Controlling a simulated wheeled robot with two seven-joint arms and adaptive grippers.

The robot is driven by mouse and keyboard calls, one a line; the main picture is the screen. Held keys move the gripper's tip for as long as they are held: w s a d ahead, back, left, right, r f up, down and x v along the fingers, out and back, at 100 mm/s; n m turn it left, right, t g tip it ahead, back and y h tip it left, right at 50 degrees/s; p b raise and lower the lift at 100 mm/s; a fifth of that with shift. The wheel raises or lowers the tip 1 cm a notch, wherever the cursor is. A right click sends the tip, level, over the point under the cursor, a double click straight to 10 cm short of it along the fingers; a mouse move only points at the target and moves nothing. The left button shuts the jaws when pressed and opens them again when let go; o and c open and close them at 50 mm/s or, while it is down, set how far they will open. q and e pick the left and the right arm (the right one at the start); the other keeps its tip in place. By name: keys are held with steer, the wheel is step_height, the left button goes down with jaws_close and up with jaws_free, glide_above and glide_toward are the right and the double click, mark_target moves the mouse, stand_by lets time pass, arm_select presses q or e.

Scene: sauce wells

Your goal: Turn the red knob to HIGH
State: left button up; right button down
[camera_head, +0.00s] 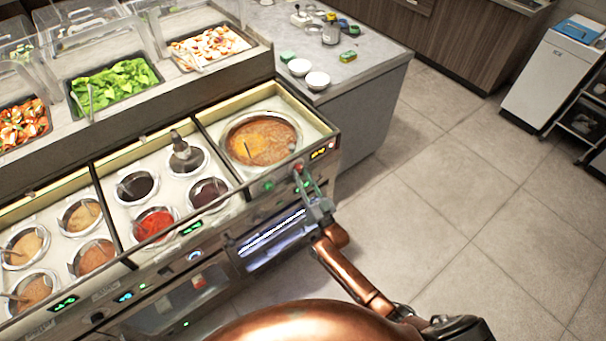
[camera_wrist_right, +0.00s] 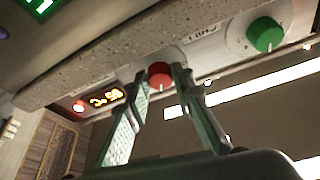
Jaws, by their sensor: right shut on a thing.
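The red knob (camera_wrist_right: 160,75) is on the front panel of the sauce counter, with a pale pointer mark on its lower part. In the head view the red knob (camera_head: 298,167) shows small at the right end of the counter. My right gripper (camera_wrist_right: 160,78) has its two green fingers on either side of the knob, shut on it; in the head view the gripper (camera_head: 303,178) reaches up to the panel. I cannot read a HIGH label. My left gripper is not in view.
A green knob (camera_wrist_right: 265,34) sits right of the red one in the wrist view. A lit orange display (camera_wrist_right: 106,97) is at its left. A large soup well (camera_head: 262,138) is above the panel. Open tiled floor (camera_head: 450,180) lies to the right.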

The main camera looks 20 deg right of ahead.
steer(key=m, duration=0.1)
steer(key=m+h+p, duration=0.2)
steer(key=m, duration=0.1)
steer(key=shift+s+a+r, duration=0.1)
steer(key=shift+a+r, duration=0.05)
steer(key=shift+r, duration=0.15)
steer(key=m+h+p, duration=0.1)
steer(key=m, duration=0.1)
steer(key=m+g+p, duration=0.1)
steer(key=m+p, duration=0.1)
steer(key=shift+a+r+m+h, duration=0.15)
steer(key=shift+m+h, duration=0.15)
steer(key=shift+h, duration=0.1)
steer(key=m+g+h+p, duration=0.1)
steer(key=m+p, duration=0.2)
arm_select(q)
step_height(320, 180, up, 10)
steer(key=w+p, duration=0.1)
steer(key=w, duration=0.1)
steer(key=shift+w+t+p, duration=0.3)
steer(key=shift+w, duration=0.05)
arm_select(e)
steer(key=shift+m+g, duration=0.4)
steer(key=shift+m, duration=0.7)
steer(key=c, duration=1.7)
jaws_free()
steer(key=shift+o, duration=0.2)
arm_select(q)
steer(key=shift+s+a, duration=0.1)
